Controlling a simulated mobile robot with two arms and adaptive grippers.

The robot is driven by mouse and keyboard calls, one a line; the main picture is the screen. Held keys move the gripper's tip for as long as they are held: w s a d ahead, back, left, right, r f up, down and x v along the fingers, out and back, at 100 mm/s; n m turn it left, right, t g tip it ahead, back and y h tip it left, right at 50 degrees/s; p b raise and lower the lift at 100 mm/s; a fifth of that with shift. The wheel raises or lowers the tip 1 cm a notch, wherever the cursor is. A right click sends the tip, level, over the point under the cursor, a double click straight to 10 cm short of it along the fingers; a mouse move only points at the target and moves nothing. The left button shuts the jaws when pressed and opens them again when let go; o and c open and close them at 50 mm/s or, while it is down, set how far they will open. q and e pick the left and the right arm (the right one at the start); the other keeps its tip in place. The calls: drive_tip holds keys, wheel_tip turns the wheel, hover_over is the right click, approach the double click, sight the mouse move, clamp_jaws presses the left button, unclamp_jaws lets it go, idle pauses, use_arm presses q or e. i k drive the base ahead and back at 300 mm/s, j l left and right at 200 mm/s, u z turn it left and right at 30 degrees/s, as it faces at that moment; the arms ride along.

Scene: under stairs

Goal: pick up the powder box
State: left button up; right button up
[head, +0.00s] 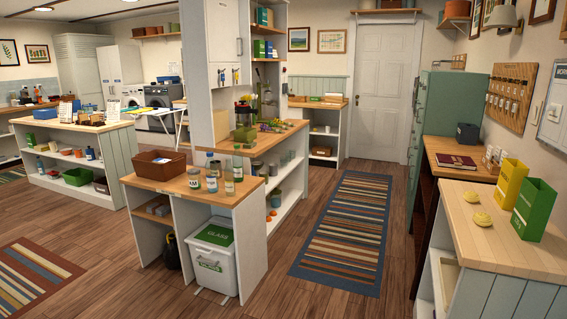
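Two upright boxes stand on the light wooden counter (465,222) at the right: a yellow box (511,184) and, nearer and to its right, a green box (534,209). Both look open at the top. I cannot read their labels, so I cannot tell whether either is the powder box. Smaller green boxes (262,49) stand on a shelf at the back, too small to identify. Neither of my grippers shows in the head view.
A middle counter (215,195) holds jars and a brown basket (160,163), with a lidded white bin (212,257) below. A striped rug (345,235) lies on the clear aisle floor. Washing machines (163,93) stand far left.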

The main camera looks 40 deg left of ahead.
sight(77, 105)
drive_tip(key=j+u, duration=0.35)
drive_tip(key=i+j+u, duration=0.15)
drive_tip(key=j+u, duration=0.25)
drive_tip(key=i+j+u, duration=0.15)
drive_tip(key=j+u, duration=0.2)
drive_tip(key=i+j+u, duration=0.15)
drive_tip(key=u, duration=0.2)
drive_tip(key=i+j+u, duration=0.65)
drive_tip(key=i, duration=0.2)
drive_tip(key=i+j+u, duration=0.35)
drive_tip(key=i, duration=0.15)
drive_tip(key=i+u, duration=0.3)
drive_tip(key=i, duration=0.25)
drive_tip(key=i+j, duration=0.1)
drive_tip(key=i, duration=7.8)
drive_tip(key=i+j+z, duration=0.15)
drive_tip(key=i+z, duration=0.25)
drive_tip(key=i, duration=0.25)
drive_tip(key=i+j+z, duration=0.45)
drive_tip(key=i, duration=0.15)
drive_tip(key=i+j+z, duration=0.4)
drive_tip(key=i+j, duration=0.05)
drive_tip(key=i, duration=0.1)
